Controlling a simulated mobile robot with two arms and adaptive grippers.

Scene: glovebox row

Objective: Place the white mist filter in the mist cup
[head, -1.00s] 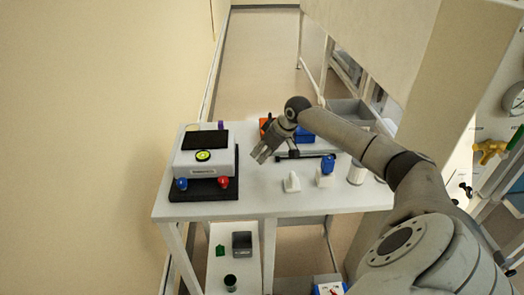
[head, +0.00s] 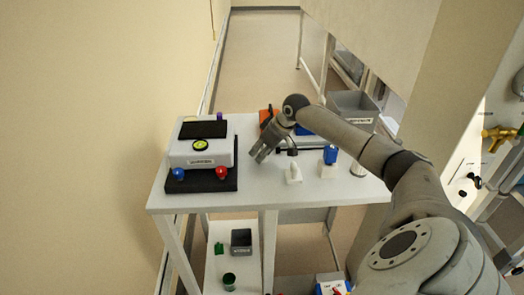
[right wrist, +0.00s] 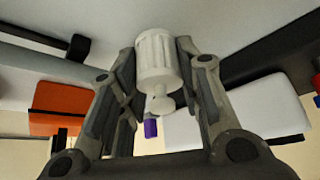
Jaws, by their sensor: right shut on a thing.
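My right gripper (head: 259,155) is over the white table, left of a small white holder. In the right wrist view its fingers (right wrist: 160,75) are shut on a white ribbed cylinder with a narrow stem and knob, which looks like the white mist filter (right wrist: 157,52). The filter cannot be made out clearly in the head view. I cannot tell for certain which thing is the mist cup; a small dark green cup (head: 229,281) stands on the lower shelf. My left gripper is not in view.
A white instrument (head: 202,160) on a black base, with a blue and a red knob, stands at the left. The white holder (head: 293,175), a blue-topped white holder (head: 329,163) and a pale canister (head: 357,169) stand at the right. A grey bin (head: 353,122) is behind.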

